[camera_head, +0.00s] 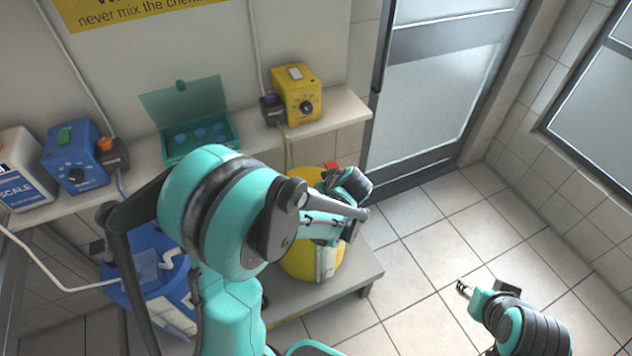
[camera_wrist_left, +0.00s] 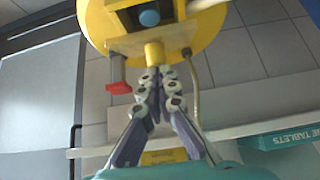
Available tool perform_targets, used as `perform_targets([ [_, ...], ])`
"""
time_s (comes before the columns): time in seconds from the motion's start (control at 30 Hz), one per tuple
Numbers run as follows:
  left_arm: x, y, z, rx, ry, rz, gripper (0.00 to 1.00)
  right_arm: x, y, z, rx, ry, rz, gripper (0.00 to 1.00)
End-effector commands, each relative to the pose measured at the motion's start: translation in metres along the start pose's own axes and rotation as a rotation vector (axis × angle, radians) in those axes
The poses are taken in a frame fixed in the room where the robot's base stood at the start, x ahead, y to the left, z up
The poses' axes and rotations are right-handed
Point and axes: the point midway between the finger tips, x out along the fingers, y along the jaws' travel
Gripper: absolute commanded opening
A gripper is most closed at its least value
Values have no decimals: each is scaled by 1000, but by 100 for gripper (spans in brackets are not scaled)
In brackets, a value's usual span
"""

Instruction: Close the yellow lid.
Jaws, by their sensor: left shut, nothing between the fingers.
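The yellow container (camera_head: 302,262) stands on a low grey platform, largely covered by my left arm in the head view. In the left wrist view its yellow round top (camera_wrist_left: 208,38) shows with a dark opening, a blue round part (camera_wrist_left: 149,18) in it, and a short yellow knob (camera_wrist_left: 154,53). How far the lid stands open is unclear. My left gripper (camera_wrist_left: 158,76) is shut and empty, its tips right by the knob; I cannot tell whether they touch. My right gripper (camera_head: 464,288) is over the floor at the right, away from the container; its jaws are too small to read.
A red part (camera_wrist_left: 119,88) sticks out beside the knob. The wall shelf (camera_head: 345,112) behind holds a yellow pump (camera_head: 296,97), a teal box (camera_head: 185,147) with its lid up, and a blue pump (camera_head: 75,160). A blue container (camera_head: 150,300) stands at left. The floor at right is clear.

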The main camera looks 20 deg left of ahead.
Motion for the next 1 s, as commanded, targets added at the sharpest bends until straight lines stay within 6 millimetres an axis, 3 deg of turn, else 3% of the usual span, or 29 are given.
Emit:
perform_targets([
  [0.3, 6, 1, 35, 1, 0, 1, 0, 18, 0, 13, 0, 0, 0, 40],
  [0.6, 13, 0, 58, 0, -6, 1, 0, 31, 0, 22, 0, 0, 0, 40],
  [1.0, 19, 0, 70, -1, -8, -1, 0, 38, 0, 27, 0, 0, 0, 40],
])
